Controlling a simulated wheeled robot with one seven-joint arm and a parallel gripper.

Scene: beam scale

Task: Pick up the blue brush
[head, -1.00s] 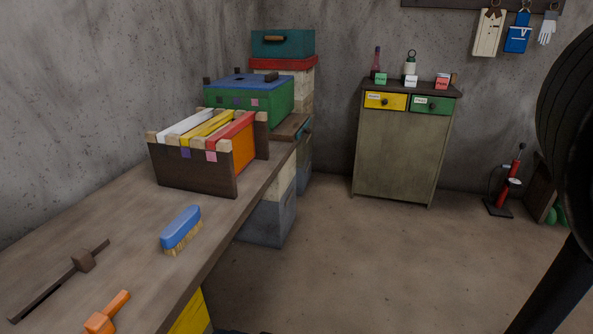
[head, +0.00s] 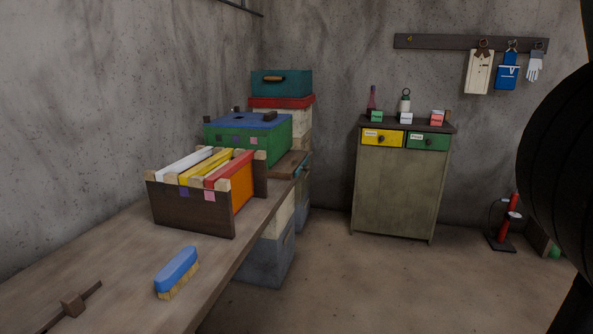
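The blue brush (head: 177,270) lies on the wooden bench in the head view, with its blue back up and its tan bristles down. It sits near the bench's right edge, in front of the dark wooden rack. Nothing touches it. My gripper is not in view. A large dark rounded shape fills the right edge of the picture; I cannot tell which part it is.
The rack (head: 190,211) holds white, yellow and red-orange frames on the bench (head: 112,262). A dark bar tool (head: 73,304) lies left of the brush. A green box (head: 250,143) stands behind the rack. A cabinet (head: 398,190) stands across open floor (head: 370,285).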

